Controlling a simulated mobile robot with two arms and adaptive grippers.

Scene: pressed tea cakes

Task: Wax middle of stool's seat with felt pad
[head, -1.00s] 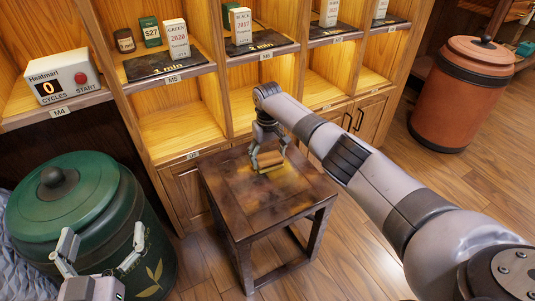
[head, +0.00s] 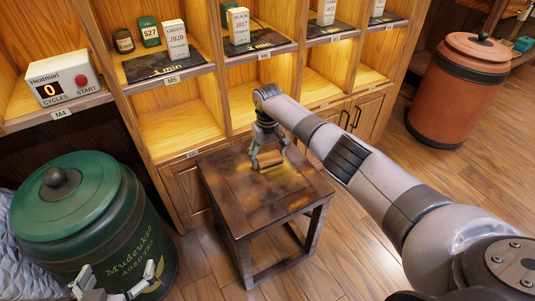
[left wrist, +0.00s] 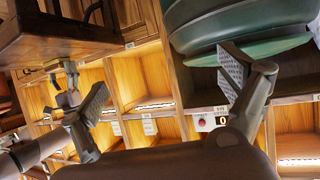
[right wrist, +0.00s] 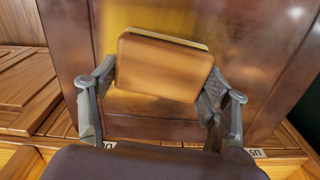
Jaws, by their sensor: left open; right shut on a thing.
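The dark wooden stool (head: 245,225) stands in front of the shelf unit, its square seat showing faint yellowish patches. My right gripper (head: 267,158) is over the back part of the seat, shut on the felt pad (head: 270,162), a wooden-backed block with a pale lower layer. In the right wrist view the pad (right wrist: 165,65) sits between both fingers, low over the seat, beside a yellow patch (right wrist: 130,18). I cannot tell whether it touches the seat. My left gripper (head: 122,292) is open and empty at the lower left, in front of the green canister.
A large green lidded canister (head: 75,215) stands left of the stool. The shelf unit (head: 180,130) is close behind it, with boxes and a Heatmari device (head: 62,83). An orange-brown canister (head: 460,95) stands at the far right. Floor right of the stool is clear.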

